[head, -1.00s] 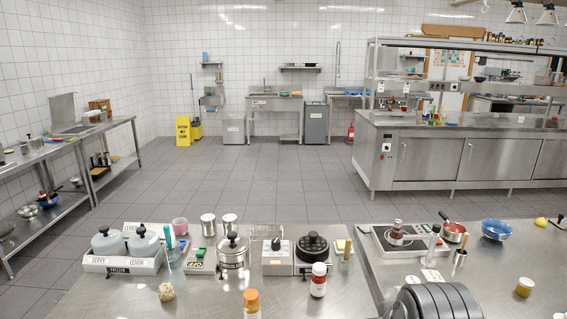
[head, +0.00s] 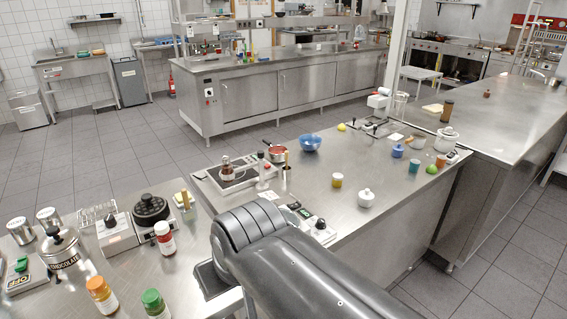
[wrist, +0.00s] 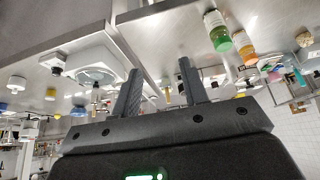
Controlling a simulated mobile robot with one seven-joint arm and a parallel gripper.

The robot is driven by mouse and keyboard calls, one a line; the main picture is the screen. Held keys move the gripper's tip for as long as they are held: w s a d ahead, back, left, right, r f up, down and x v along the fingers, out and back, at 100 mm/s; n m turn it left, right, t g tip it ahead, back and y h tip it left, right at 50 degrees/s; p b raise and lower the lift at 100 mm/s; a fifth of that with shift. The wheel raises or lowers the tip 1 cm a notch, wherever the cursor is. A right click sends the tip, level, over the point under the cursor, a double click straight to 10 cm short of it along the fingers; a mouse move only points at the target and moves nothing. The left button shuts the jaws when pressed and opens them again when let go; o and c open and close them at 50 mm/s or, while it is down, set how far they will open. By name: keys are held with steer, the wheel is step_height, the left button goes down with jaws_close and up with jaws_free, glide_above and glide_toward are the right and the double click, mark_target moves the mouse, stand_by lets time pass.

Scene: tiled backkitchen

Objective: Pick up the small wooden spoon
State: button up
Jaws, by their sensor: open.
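I cannot make out the small wooden spoon for certain. A thin wooden handle (head: 286,157) stands upright in a small metal cup (head: 287,174) on the middle counter in the head view; its head end cannot be made out. The gripper is not visible in the head view, where only my dark arm shows.
A hot plate (head: 240,176) with a bottle, a red pan (head: 277,153), a blue bowl (head: 310,143) and a white lidded pot (head: 366,198) stand on the middle counter. Bottles with orange (head: 101,294) and green (head: 154,303) caps stand at the near left. Bare steel lies right of the blue bowl.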

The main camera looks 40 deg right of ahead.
steer(key=w+d+r+m+h, duration=0.1)
steer(key=w+d+r, duration=0.2)
steer(key=w, duration=0.4)
steer(key=w+d+r, duration=0.3)
steer(key=w, duration=0.4)
steer(key=m+h, duration=0.1)
steer(key=m, duration=0.3)
glide_above(287, 160)
steer(key=s+a, duration=0.1)
steer(key=s, duration=0.2)
step_height(287, 160, down, 14)
steer(key=shift+t, duration=0.3)
steer(key=shift+x, duration=3.05)
steer(key=shift+s+f, duration=0.1)
steer(key=shift+c, duration=0.2)
jaws_close()
